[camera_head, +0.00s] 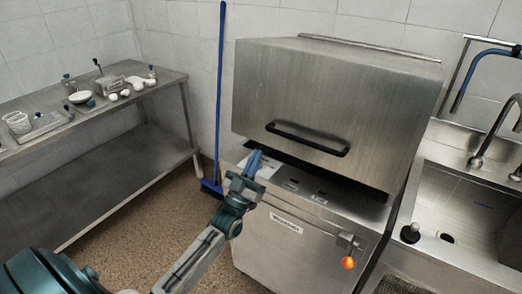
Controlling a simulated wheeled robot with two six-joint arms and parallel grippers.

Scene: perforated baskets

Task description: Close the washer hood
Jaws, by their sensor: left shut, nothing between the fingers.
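The washer hood (325,95) is a large steel box with a black bar handle (308,140) low on its front. A dark gap shows between the hood's lower edge and the washer base (290,245), so the hood stands a little above it. My left gripper (254,161) is shut and empty. It is in front of the base's top, below and left of the handle, and apart from the handle. Whether it touches the base cannot be told. My right gripper is not in view.
A steel table (150,95) with dishes and small items stands at the left. A blue broom (219,90) leans on the wall behind. A sink (465,205) with a tap is at the right. An orange knob (348,263) sticks out from the base front. The floor at left is clear.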

